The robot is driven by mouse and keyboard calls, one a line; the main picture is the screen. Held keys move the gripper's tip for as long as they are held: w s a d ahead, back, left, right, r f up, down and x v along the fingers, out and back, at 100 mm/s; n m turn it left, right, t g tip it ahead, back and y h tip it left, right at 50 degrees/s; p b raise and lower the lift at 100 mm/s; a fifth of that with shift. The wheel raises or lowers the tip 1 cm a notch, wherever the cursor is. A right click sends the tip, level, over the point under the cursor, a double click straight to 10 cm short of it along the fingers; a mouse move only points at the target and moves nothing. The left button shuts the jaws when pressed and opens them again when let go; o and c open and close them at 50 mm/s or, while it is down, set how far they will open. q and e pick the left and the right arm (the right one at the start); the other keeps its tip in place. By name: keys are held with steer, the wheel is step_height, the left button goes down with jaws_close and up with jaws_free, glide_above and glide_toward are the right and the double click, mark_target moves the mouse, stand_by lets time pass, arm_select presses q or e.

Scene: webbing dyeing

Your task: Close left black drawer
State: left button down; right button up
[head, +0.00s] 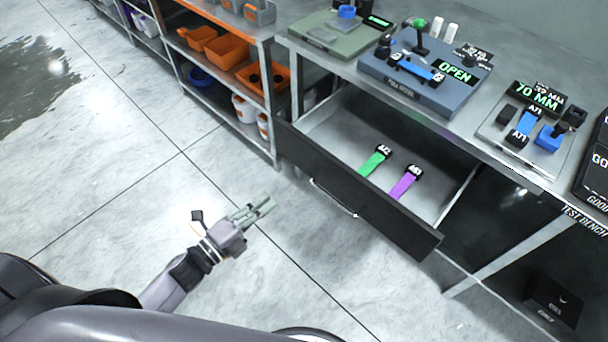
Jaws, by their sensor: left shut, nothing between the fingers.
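The left black drawer (382,212) under the metal bench stands pulled out, with a thin bar handle (333,197) on its front. Inside lie a green webbing strap (372,164) and a purple webbing strap (403,186), each with a black labelled end. My left gripper (268,204) is in front of the drawer, a little left of the handle in the picture and apart from it. Its fingers are shut and empty. My right gripper does not show.
The bench top (325,64) holds a blue device reading OPEN (425,83) and a 70 mm gauge station (528,125). A shelf with orange bins (226,51) stands at left of the bench. A black box (554,300) sits under the bench. The floor before the drawer is clear.

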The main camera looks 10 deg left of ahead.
mark_target(312, 165)
arm_select(q)
steer(key=p+x, duration=0.1)
steer(key=x, duration=1.1)
steer(key=shift+w, duration=0.15)
steer(key=shift+w+d+p, duration=0.3)
steer(key=shift+w+d, duration=0.05)
steer(key=shift+w, duration=0.2)
